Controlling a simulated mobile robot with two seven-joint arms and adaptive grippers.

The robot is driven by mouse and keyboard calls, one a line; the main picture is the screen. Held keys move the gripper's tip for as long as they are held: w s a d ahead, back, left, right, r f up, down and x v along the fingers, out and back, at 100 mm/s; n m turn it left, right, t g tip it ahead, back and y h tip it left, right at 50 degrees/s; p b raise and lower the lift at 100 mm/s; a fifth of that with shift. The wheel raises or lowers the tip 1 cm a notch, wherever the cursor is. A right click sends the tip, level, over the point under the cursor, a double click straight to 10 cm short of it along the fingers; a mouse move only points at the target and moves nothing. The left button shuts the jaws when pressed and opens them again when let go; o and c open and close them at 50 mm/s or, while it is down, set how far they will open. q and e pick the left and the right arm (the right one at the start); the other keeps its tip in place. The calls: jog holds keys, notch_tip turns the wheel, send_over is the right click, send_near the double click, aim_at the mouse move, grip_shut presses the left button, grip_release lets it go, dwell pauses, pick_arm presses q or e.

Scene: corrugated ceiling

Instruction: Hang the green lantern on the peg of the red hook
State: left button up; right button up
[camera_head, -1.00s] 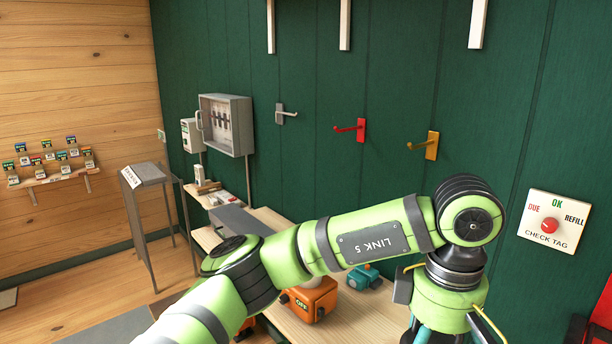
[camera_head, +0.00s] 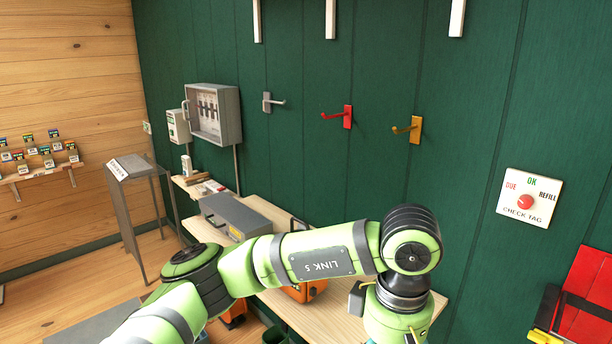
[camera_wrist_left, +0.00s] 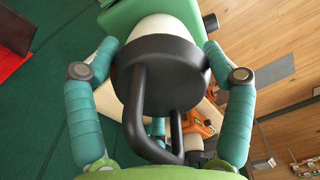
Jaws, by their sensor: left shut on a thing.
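The red hook (camera_head: 347,116) is on the green wall near the middle of the head view, its peg pointing left. My left gripper (camera_wrist_left: 168,48) is shut around the green lantern; its teal fingers stand on either side. In the left wrist view the green lantern (camera_wrist_left: 150,14) has a black cap and handle close to the camera, with a white globe and green part beyond. In the head view my left arm reaches across the lower middle, below the hook; its gripper and the lantern are cut off at the bottom edge. My right gripper is not in view.
A grey hook (camera_head: 267,101) and a yellow hook (camera_head: 415,129) flank the red one. Below is a wooden bench (camera_head: 262,208) with a grey case (camera_head: 236,216) and an orange box (camera_head: 312,290). A check-tag panel (camera_head: 531,198) and a red object (camera_head: 588,300) are at right.

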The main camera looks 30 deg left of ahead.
pick_arm(q)
jog(key=s+a+f+m, duration=0.2)
jog(key=a+f+m, duration=0.1)
jog(key=f, duration=0.4)
jog(key=s+a+f+m, duration=0.3)
jog(key=a+f+m, duration=0.1)
jog(key=f, duration=0.3)
jog(key=s+a+f+m, duration=0.2)
jog(key=a+f+m, duration=0.2)
jog(key=f, duration=0.4)
jog(key=shift+s+a+f, duration=0.1)
jog(key=shift+s+a, duration=0.15)
jog(key=shift+a, duration=0.25)
jog(key=shift+d, duration=0.1)
jog(key=shift+d, duration=0.1)
